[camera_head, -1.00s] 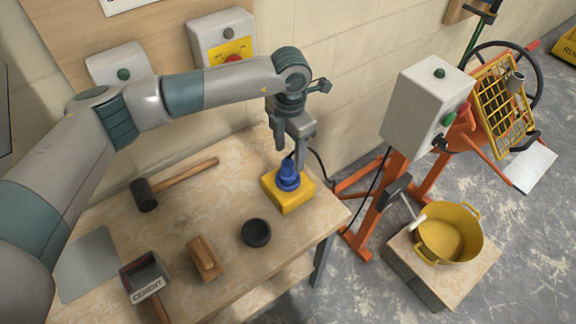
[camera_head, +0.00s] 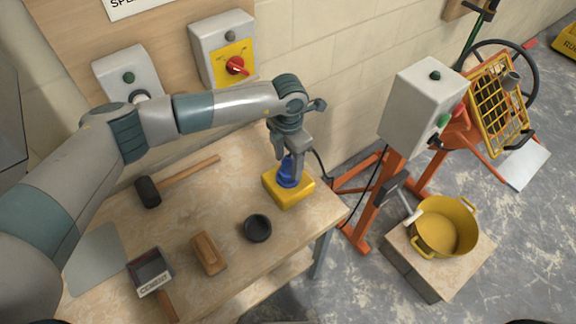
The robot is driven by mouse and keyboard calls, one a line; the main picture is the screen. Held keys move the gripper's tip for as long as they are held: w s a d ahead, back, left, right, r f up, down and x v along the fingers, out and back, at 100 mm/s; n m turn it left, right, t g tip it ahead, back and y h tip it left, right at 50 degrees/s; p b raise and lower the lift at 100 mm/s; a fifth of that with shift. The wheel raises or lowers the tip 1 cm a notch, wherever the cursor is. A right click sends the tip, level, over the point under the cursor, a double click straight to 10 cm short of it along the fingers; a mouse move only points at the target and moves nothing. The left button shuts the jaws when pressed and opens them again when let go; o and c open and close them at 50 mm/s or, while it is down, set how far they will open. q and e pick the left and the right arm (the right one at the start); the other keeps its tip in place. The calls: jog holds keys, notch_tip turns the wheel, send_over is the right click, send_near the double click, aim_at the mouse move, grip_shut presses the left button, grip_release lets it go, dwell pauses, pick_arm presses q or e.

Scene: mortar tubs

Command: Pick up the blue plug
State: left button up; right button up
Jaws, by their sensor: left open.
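The blue plug (camera_head: 287,176) stands upright on a yellow block (camera_head: 289,194) near the right end of the wooden table. A dark cable runs behind it towards the orange machine. My left gripper (camera_head: 288,172) points down over the plug from above, with its fingers around the plug's upper part. The jaws are open, and I cannot tell whether a finger touches the plug. The fingers hide part of the plug's top. My right gripper is not in view.
Switch boxes (camera_head: 224,48) hang on the wall behind. An orange machine (camera_head: 395,175) and a yellow tub (camera_head: 445,227) stand to the right.

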aim_at(288, 167)
pick_arm(q)
notch_tip(288, 167, down, 3)
jog(key=shift+r+p, duration=0.2)
jog(key=shift+p, duration=0.55)
jog(key=shift+w+f, duration=0.1)
jog(key=shift+f, duration=0.2)
jog(key=c, duration=1)
